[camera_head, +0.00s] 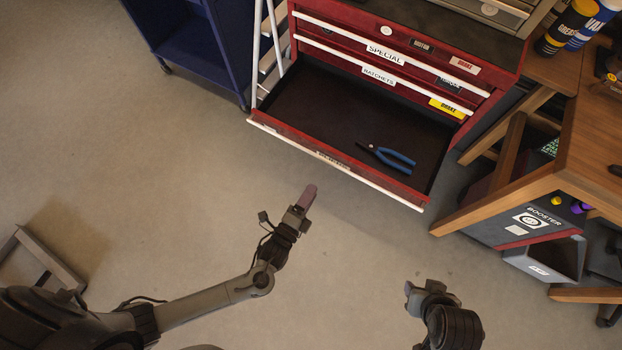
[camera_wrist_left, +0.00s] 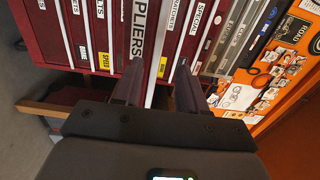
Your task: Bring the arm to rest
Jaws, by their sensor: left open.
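My left gripper (camera_head: 309,191) is in front of the open drawer of the red tool chest, apart from its front edge in the picture. In the left wrist view its two dark fingers (camera_wrist_left: 158,82) are spread with nothing held between them. The drawer's front edge (camera_head: 330,163) has a white strip, and its PLIERS label (camera_wrist_left: 138,30) shows in the left wrist view. Blue-handled pliers (camera_head: 392,157) lie inside the drawer. My right gripper (camera_head: 420,288) is at the lower right over the floor; its fingers are too unclear to judge.
A wooden workbench (camera_head: 500,205) stands at the right, with a Booster box (camera_head: 535,222) beneath it. A dark blue cart (camera_head: 195,50) stands at the upper left. A metal frame (camera_head: 45,258) is on the floor at the left. Open floor lies between.

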